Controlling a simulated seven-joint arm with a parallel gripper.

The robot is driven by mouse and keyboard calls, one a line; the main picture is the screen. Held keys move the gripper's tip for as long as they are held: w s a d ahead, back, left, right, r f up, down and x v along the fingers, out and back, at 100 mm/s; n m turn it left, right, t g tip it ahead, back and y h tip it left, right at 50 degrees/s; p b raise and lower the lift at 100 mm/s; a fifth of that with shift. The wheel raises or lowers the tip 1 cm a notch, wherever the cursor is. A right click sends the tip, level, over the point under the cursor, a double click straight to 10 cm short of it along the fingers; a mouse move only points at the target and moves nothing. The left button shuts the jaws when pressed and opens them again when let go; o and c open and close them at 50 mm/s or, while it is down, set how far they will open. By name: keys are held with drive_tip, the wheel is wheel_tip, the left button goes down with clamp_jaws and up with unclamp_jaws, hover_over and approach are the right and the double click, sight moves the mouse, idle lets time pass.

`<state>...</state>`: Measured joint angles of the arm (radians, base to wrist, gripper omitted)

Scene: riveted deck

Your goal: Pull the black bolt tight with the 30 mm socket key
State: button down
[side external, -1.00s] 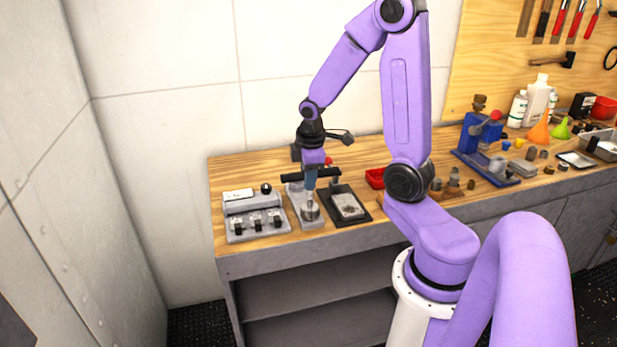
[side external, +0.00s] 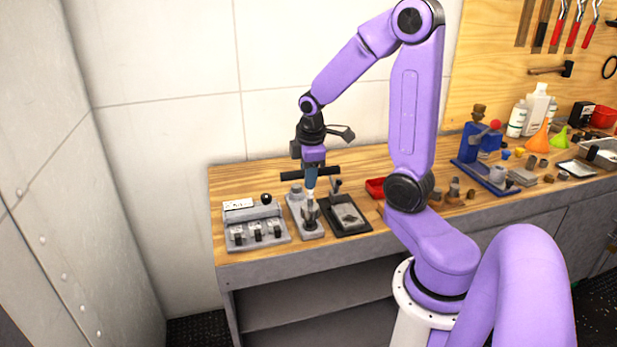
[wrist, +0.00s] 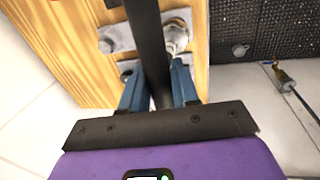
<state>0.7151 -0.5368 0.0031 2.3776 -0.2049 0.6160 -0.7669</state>
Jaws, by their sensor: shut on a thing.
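My gripper (side external: 311,180) points down over the grey fixture plate (side external: 297,208) on the bench; the plate also shows in the wrist view (wrist: 118,38). Its blue fingers are shut on the black bar of the T-handled socket key (side external: 328,172). In the wrist view the bar (wrist: 147,35) runs away from between the fingers. A shiny round metal part (wrist: 177,22) shows at that end. I cannot make out the black bolt or whether the key is seated on it.
A grey switch box (side external: 255,228) stands close on the left. A dark tray with a metal block (side external: 347,215) is close on the right, with a red bin (side external: 376,187) behind. The bench's front edge is near.

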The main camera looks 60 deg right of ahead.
drive_tip(key=shift+r, duration=0.85)
drive_tip(key=shift+w+r, duration=0.1)
